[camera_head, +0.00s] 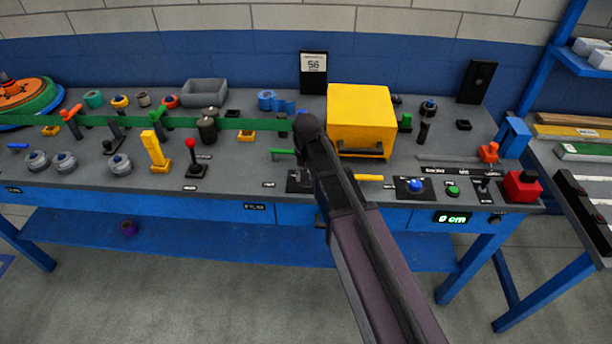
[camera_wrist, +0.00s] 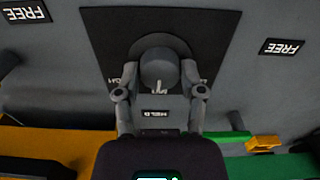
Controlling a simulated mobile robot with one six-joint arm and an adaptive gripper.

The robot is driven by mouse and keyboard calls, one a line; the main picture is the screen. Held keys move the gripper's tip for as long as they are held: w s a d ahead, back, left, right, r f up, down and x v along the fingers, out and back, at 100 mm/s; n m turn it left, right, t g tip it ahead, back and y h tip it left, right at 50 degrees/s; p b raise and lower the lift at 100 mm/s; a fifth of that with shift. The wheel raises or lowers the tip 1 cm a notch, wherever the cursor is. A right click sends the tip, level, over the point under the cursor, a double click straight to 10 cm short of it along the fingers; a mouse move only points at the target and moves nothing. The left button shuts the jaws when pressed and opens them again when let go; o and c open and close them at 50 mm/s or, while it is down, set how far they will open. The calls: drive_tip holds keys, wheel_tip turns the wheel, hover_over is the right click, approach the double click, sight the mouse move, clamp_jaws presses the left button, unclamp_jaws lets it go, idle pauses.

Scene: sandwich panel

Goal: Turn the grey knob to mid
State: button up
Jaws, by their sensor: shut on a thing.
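The grey knob (camera_wrist: 158,62) shows in the wrist view, round with a raised body, on a dark square plate (camera_wrist: 105,28). My gripper (camera_wrist: 160,78) has its two fingers on either side of the knob, shut on it. Small white marks show on the plate at both sides of the knob, partly covered by my fingers and too blurred to read for certain. In the head view, my arm hides the knob, and only part of the dark plate (camera_head: 297,184) shows.
A yellow box (camera_head: 360,115) stands just right of my arm on the grey bench. A red-topped lever (camera_head: 192,158) stands to the left. A blue button (camera_head: 414,184) and a red block (camera_head: 521,187) are to the right. Two labels reading FREE (camera_wrist: 283,47) flank the plate.

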drive_tip(key=shift+s+n, duration=0.15)
drive_tip(key=shift+n, duration=0.25)
drive_tip(key=o, duration=1.2)
drive_tip(key=shift+c, duration=0.2)
drive_tip(key=shift+m, duration=0.3)
